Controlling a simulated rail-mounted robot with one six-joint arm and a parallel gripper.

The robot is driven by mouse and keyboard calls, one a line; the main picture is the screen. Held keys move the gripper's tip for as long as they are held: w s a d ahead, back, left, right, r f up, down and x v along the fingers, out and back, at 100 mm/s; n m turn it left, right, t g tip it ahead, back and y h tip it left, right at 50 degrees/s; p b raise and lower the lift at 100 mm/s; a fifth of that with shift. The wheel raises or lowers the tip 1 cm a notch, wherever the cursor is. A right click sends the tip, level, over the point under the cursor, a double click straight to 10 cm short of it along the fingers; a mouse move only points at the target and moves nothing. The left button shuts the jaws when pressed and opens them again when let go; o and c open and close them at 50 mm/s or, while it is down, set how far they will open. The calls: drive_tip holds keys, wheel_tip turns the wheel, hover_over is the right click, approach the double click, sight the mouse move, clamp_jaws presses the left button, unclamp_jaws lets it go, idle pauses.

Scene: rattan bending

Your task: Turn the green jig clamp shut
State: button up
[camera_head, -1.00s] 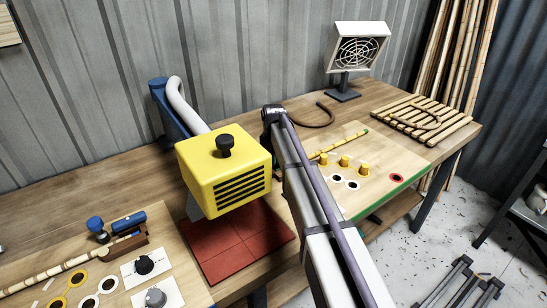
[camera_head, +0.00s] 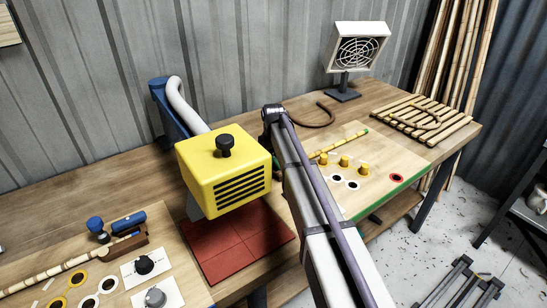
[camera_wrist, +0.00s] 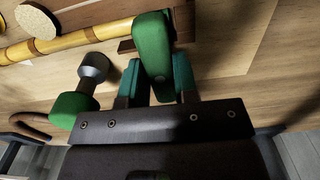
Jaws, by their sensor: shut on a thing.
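In the wrist view, the green jig clamp (camera_wrist: 152,42) shows as a rounded green lever. My gripper (camera_wrist: 157,76) has its two teal fingers closed on either side of the lever's near end. A yellow-brown rattan pole (camera_wrist: 60,40) runs across the upper left, behind the lever. In the head view my arm's end is hidden behind the arm itself and the yellow box, and I cannot make out the green clamp there.
A green knob on a grey metal stem (camera_wrist: 82,92) is close left of my fingers. In the head view, a yellow vented box (camera_head: 222,172) stands over a red mat (camera_head: 238,245). A jig board (camera_head: 390,165) with yellow pegs lies right of my arm.

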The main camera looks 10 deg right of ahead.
drive_tip(key=shift+s, duration=0.1)
drive_tip(key=o, duration=0.9)
wheel_tip(320, 180, up, 11)
drive_tip(key=p, duration=1)
drive_tip(key=shift+f+p, duration=0.15)
drive_tip(key=shift+p, duration=0.25)
drive_tip(key=shift+d, duration=0.1)
